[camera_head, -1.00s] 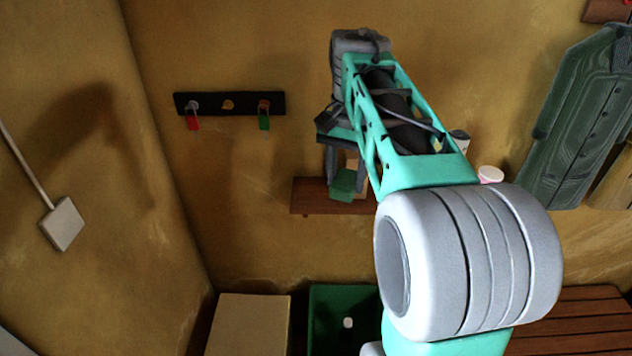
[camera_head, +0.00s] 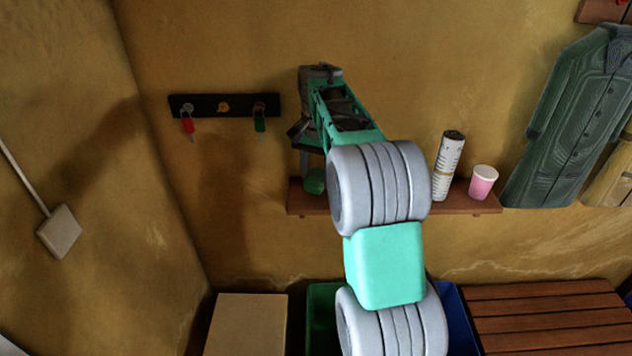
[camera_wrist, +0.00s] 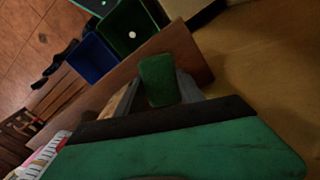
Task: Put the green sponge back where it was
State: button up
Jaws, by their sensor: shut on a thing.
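The green sponge (camera_head: 314,182) is between the fingers of my gripper (camera_head: 312,170), at the left end of the wooden wall shelf (camera_head: 457,199). In the wrist view the sponge (camera_wrist: 158,80) shows between the two grey fingers, over the shelf board (camera_wrist: 118,88). My gripper (camera_wrist: 160,90) is shut on it. I cannot tell whether the sponge touches the shelf. My arm hides the middle of the shelf in the head view.
A rolled paper (camera_head: 447,167) and a pink cup (camera_head: 483,182) stand on the shelf's right part. A hook rack (camera_head: 224,106) with red and green tags hangs left. A green coat (camera_head: 570,120) hangs right. Below are a green bin (camera_head: 322,310), a blue bin (camera_head: 458,320) and a slatted bench (camera_head: 545,320).

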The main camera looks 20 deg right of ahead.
aim_at(315, 175)
jog(key=shift+w+f+p, duration=0.2)
jog(key=shift+f+p, duration=0.1)
jog(key=shift+f, duration=1.5)
jog(key=o, duration=1.2)
notch_tip(315, 175, up, 12)
jog(key=shift+f+p, duration=0.15)
jog(key=shift+p, duration=0.75)
jog(key=shift+r, duration=0.25)
jog(key=shift+s+a+r, duration=0.2)
jog(key=shift+a, duration=0.05)
jog(key=s+a+n+t, duration=0.2)
jog(key=s+a+n, duration=0.2)
jog(key=s+a, duration=0.5)
jog(key=s+a+f+n+t, duration=0.1)
jog(key=s+f, duration=0.3)
jog(key=s, duration=0.4)
jog(key=s+a+f+n, duration=0.1)
jog(key=s+f+n, duration=0.3)
jog(key=s, duration=0.4)
jog(key=shift+a+f+t, duration=0.4)
jog(key=shift+f, duration=0.3)
